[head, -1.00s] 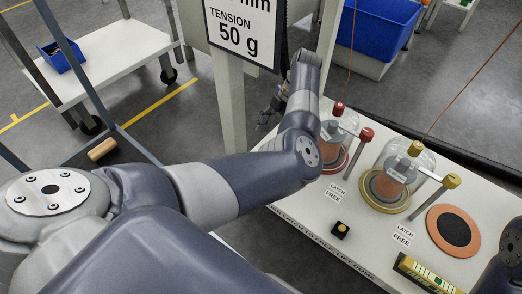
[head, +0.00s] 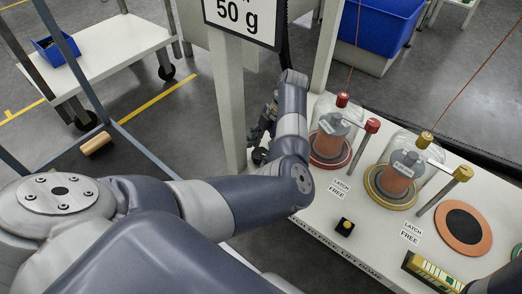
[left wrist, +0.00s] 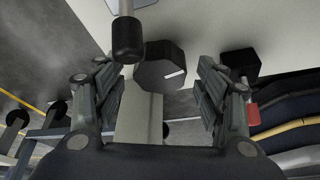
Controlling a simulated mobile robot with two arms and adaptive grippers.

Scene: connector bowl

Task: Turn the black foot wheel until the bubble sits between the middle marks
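The black foot wheel (left wrist: 162,66), a faceted knob with a white mark on its face, shows in the left wrist view between the fingers of my left gripper (left wrist: 158,88). The fingers are open and spread to either side of it, with gaps visible. In the head view my left gripper (head: 263,128) is at the table's left end, partly hidden by my arm. A yellow-framed block with a pale green marked strip (head: 432,272), perhaps the level, lies at the table's front right. I cannot make out its bubble. My right gripper is not in view.
A black cylinder (left wrist: 127,40) hangs close to the left finger in the wrist view; another dark knob (left wrist: 240,62) is beyond the right finger. Glass domes (head: 402,165) with red and yellow latch posts stand on the white table (head: 375,235). A sign post (head: 230,100) rises behind the arm.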

